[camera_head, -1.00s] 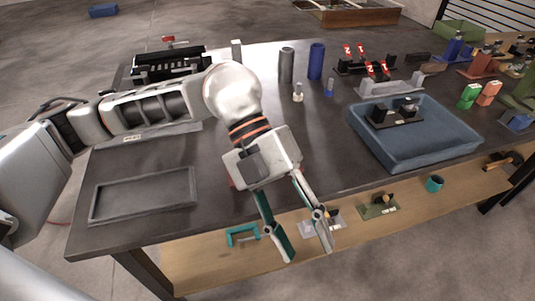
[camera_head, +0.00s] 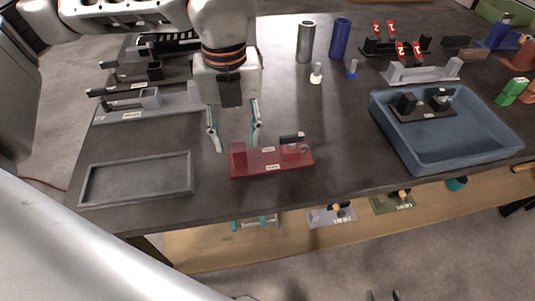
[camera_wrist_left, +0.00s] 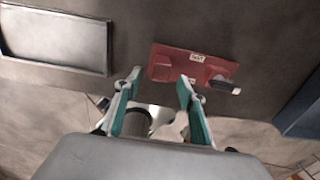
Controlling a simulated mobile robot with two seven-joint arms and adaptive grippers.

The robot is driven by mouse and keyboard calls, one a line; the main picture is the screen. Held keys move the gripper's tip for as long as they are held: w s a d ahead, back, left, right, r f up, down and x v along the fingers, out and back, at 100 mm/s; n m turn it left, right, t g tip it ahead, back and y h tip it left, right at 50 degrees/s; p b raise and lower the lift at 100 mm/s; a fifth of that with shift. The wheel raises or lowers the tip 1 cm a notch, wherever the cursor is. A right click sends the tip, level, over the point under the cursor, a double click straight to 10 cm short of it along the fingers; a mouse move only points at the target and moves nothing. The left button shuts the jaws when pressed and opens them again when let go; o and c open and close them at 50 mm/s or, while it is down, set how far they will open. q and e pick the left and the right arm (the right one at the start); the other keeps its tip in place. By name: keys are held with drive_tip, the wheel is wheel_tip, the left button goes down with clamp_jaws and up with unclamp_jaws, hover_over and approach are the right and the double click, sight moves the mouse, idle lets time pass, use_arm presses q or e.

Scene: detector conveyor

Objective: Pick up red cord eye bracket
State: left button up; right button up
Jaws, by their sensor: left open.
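The red cord eye bracket (camera_head: 272,165) lies on the dark table near its front edge. It has a flat red base with white labels, a red block at its left end and a dark-topped part at its right end. My left gripper (camera_head: 236,147) is open and empty, just behind and above the bracket's left end. In the left wrist view the bracket (camera_wrist_left: 185,66) lies just beyond the open fingertips (camera_wrist_left: 159,77), off to the right. Two dark tips, perhaps of my right gripper (camera_head: 384,296), barely show at the bottom edge.
A grey empty tray (camera_head: 137,180) lies left of the bracket. A blue bin (camera_head: 400,150) holding a black fixture stands to the right. Grey fixtures (camera_head: 150,102) stand at the left, and grey (camera_head: 305,42) and blue (camera_head: 340,38) cylinders behind. A wooden shelf (camera_head: 290,240) runs below the front edge.

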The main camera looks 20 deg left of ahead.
sight(238, 146)
use_arm(q)
drive_tip(key=f, duration=0.4)
drive_tip(key=shift+w+a+f+b, duration=0.1)
drive_tip(key=shift+w+f+b, duration=0.1)
drive_tip(key=shift+f+b, duration=0.15)
drive_tip(key=shift+r, duration=0.1)
clamp_jaws()
